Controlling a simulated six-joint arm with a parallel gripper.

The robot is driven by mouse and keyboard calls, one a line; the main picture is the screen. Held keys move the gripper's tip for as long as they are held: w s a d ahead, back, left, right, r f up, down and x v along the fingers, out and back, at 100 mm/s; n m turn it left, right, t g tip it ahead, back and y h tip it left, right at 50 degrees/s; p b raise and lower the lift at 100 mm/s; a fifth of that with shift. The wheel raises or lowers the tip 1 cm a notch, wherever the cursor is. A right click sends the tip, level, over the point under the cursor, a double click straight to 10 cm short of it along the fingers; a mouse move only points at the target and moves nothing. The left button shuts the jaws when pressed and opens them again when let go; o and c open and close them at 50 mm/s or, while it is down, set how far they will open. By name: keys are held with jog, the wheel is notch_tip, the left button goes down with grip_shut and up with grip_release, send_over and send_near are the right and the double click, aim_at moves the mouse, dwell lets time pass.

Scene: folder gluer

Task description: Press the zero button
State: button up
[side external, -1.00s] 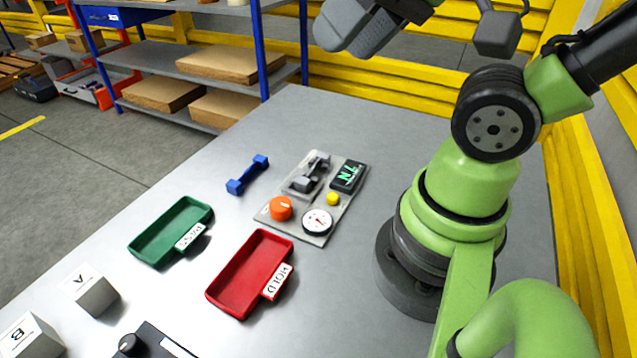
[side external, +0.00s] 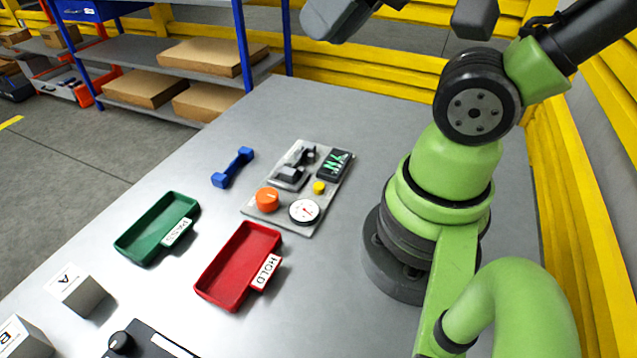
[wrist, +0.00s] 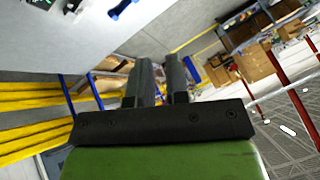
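A grey panel (side external: 272,222) lies on the table in the side external view. A small round yellow button (side external: 319,187) is on it, beside a black display (side external: 335,165) with green characters too blurred to read. No label reading zero can be made out. An orange knob (side external: 267,199) and a round white dial (side external: 304,211) are on the same panel. My gripper (wrist: 160,62) shows in the wrist view with its two dark fingers apart and nothing between them. It is raised well away from the panel and points off past the table.
A green tray (side external: 124,245) and a red tray (side external: 205,283) sit in front of the panel. A blue dumbbell-shaped part (side external: 232,168) lies left of it. Block A (side external: 76,290) and a black box (side external: 150,342) are nearer. Shelves stand behind the table.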

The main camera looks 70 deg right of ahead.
grip_shut()
dwell(0.7)
dwell(0.7)
jog(key=m+g+y, duration=0.3)
jog(key=m+y, duration=0.3)
jog(key=m, duration=2.2)
send_over(318, 184)
notch_tip(318, 184, down, 18)
jog(key=shift+f, duration=0.15)
jog(key=shift+d, duration=0.1)
jog(key=shift+f, duration=4.4)
